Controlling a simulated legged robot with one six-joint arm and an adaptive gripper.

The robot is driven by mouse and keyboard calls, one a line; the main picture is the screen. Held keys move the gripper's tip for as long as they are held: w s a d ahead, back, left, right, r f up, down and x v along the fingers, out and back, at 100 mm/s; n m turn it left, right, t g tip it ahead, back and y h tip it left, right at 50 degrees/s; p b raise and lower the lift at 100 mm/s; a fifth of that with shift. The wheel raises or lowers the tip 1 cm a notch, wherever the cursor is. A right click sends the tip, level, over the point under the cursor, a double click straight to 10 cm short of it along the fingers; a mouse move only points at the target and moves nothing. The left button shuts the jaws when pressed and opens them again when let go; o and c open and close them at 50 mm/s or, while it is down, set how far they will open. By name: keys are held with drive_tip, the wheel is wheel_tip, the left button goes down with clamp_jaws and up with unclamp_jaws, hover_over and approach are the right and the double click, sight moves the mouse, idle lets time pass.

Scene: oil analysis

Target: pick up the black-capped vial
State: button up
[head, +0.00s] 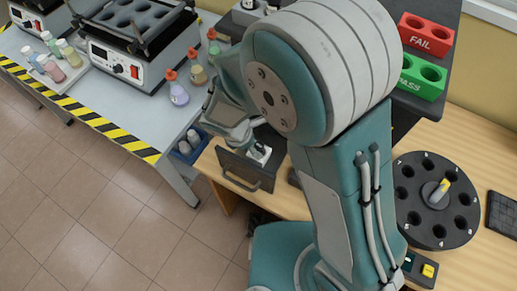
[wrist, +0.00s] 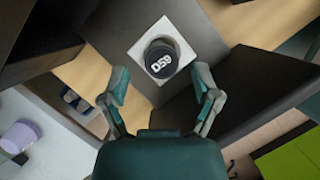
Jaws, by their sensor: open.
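The black-capped vial (wrist: 161,61) shows in the wrist view from above, its round dark cap carrying white characters. It sits in a white square holder (wrist: 185,47) on a grey surface; its body is hidden. My gripper (wrist: 160,82) is open, with its two teal fingers on either side of the picture below the cap, and nothing is between them. In the head view my gripper (head: 243,134) is partly hidden by my arm, close above the small white holder (head: 262,154) beside a dark panel with a handle. Contact with the vial does not show.
A dark handled panel (head: 246,173) stands at the wooden desk's left. A black round carousel (head: 410,221) and red FAIL (head: 427,32) and green PASS (head: 423,78) racks are at the right. Flasks (head: 178,91) and a shaker (head: 130,67) stand on the left bench.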

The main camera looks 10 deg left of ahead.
sight(257, 146)
drive_tip(key=shift+a+x, duration=0.25)
drive_tip(key=shift+x, duration=0.95)
drive_tip(key=shift+w+d+f, duration=0.1)
drive_tip(key=shift+d+f, duration=0.1)
drive_tip(key=shift+d, duration=0.55)
drive_tip(key=c, duration=0.3)
drive_tip(key=shift+a, duration=0.15)
clamp_jaws()
drive_tip(key=shift+a, duration=0.25)
